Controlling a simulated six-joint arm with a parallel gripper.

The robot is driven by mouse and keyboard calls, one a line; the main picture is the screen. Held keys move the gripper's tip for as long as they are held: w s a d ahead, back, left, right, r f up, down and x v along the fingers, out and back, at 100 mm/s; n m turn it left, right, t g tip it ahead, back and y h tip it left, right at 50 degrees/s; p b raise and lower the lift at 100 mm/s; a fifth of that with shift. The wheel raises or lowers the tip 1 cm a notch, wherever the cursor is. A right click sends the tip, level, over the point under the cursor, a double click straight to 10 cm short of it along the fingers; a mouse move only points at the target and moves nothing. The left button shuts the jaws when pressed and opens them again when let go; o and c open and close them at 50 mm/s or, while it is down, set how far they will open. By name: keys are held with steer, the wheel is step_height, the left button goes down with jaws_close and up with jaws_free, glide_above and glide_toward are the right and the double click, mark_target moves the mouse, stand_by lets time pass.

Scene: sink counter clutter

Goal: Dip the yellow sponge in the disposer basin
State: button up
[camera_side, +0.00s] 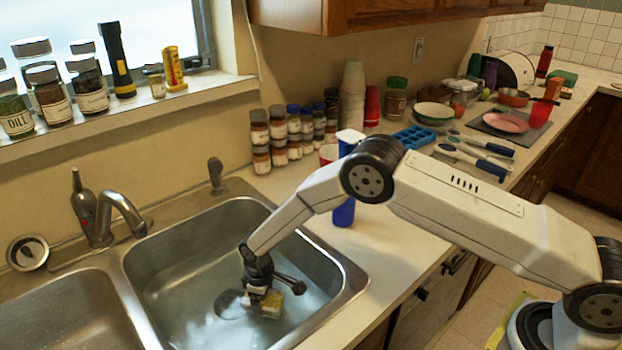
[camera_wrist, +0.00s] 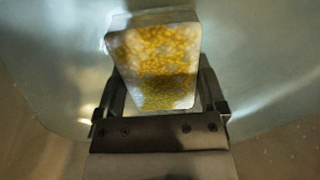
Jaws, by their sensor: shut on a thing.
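The yellow sponge (camera_side: 271,304) is held low inside the right-hand sink basin (camera_side: 185,262), which has a round dark drain area (camera_side: 230,304) at its bottom. My gripper (camera_side: 262,296) reaches down into this basin and is shut on the sponge. In the wrist view the yellow, pale-mottled sponge (camera_wrist: 158,62) sits between the two fingers of my gripper (camera_wrist: 160,98), with the pale basin floor behind it. The basin looks pale and bluish inside, perhaps from water. I cannot tell whether the sponge touches the water or the floor.
The left basin (camera_side: 75,318) lies beyond a metal divider, with the faucet (camera_side: 118,212) and a dark bottle (camera_side: 82,205) behind. Spice jars (camera_side: 278,138), a blue tray (camera_side: 413,137) and utensils (camera_side: 475,150) crowd the counter.

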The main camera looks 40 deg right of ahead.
steer(key=shift+f, duration=0.8)
steer(key=shift+s+d, duration=0.1)
steer(key=shift+s, duration=0.1)
steer(key=shift+s+d, duration=0.1)
steer(key=shift+s, duration=0.25)
steer(key=shift+w, duration=0.3)
stand_by(0.5)
steer(key=shift+w+a, duration=0.2)
steer(key=shift+w, duration=0.05)
steer(key=shift+s+d, duration=0.1)
steer(key=shift+s, duration=0.1)
stand_by(0.5)
steer(key=shift+s+d, duration=0.1)
steer(key=shift+s, duration=0.25)
